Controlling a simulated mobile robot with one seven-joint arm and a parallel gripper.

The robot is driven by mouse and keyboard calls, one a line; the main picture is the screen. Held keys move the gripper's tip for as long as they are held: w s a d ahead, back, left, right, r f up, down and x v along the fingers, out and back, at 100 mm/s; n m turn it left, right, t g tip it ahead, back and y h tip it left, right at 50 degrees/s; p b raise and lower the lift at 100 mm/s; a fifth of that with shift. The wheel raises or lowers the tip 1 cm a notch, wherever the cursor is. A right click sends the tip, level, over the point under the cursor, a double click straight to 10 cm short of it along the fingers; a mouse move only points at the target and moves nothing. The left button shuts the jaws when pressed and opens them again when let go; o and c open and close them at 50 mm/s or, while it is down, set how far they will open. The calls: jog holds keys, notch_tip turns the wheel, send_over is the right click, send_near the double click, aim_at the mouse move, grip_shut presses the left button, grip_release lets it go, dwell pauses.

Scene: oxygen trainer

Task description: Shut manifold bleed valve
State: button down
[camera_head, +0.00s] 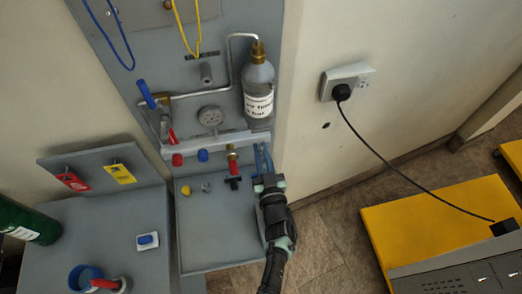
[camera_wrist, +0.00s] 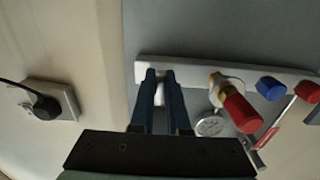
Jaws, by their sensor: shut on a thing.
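The grey manifold bar (camera_head: 218,143) runs across the upright panel, below a round gauge (camera_head: 210,116). A red cap (camera_head: 177,159), a blue cap (camera_head: 202,155) and a brass valve with a red handle (camera_head: 233,168) stand out from it. My gripper (camera_head: 262,148) is at the bar's right end, beside the red-handled valve. In the wrist view my gripper (camera_wrist: 159,73) has its fingertips at the end of the manifold bar (camera_wrist: 200,68), shut on a small part that they mostly hide, seemingly the bleed valve. The red-handled valve (camera_wrist: 238,110) is apart from the fingers.
A bottle (camera_head: 258,88) with a white label stands above the bar. A blue-handled lever (camera_head: 147,95) is at left. A wall socket (camera_head: 346,82) with a black plug and cable is at right. A grey shelf (camera_head: 220,240) lies below the panel.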

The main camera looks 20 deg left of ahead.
jog(key=c, duration=0.9)
grip_release()
jog(key=p+v, duration=0.2)
jog(key=v, duration=1.1)
